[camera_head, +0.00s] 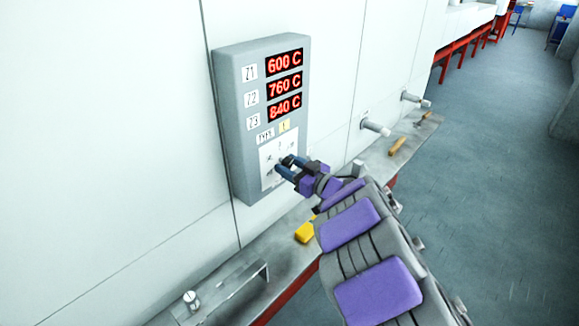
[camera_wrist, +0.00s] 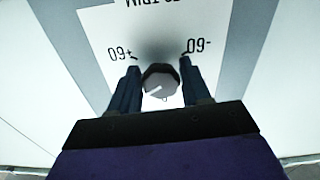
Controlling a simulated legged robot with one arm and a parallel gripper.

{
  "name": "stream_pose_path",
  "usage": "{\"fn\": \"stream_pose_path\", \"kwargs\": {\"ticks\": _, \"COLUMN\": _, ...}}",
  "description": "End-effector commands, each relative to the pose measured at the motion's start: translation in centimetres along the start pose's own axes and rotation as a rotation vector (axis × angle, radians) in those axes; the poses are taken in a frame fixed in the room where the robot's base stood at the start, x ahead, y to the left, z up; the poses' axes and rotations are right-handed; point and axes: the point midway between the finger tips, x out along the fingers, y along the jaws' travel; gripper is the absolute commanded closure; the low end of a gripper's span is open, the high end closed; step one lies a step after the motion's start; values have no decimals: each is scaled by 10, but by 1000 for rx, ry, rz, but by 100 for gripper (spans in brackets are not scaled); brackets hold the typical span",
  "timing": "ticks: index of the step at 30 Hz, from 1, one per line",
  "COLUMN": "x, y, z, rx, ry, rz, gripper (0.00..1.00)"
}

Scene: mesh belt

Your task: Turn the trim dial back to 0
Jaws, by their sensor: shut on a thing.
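The trim dial (camera_wrist: 161,80) is a grey round knob on a white plate (camera_wrist: 228,20) with upside-down lettering in the wrist view. Printed marks read +60 on the left and -60 on the right. A white pointer line on the knob slants toward its lower left in that view. My gripper (camera_wrist: 160,88) has a dark finger on each side of the dial and is shut on it. In the head view my gripper (camera_head: 283,166) reaches the panel's lower white plate (camera_head: 267,172) and hides most of the dial.
The grey wall panel (camera_head: 237,130) shows 600 C, 760 C and 840 C in red. Two pegs (camera_head: 376,127) stick out to the right. Open floor lies at right.

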Motion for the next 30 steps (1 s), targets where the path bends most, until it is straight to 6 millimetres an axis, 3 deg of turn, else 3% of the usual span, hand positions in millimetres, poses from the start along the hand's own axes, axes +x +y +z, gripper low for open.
{"fn": "stream_pose_path", "kwargs": {"ticks": 11, "x": -2, "y": 0, "z": 5, "rx": -121, "ry": -10, "rz": -2, "gripper": 83}}
{"fn": "stream_pose_path", "kwargs": {"ticks": 28, "x": -2, "y": 3, "z": 8, "rx": -634, "ry": -13, "rz": -4, "gripper": 84}}
{"fn": "stream_pose_path", "kwargs": {"ticks": 30, "x": -2, "y": 3, "z": 9, "rx": -694, "ry": -14, "rz": -5, "gripper": 87}}
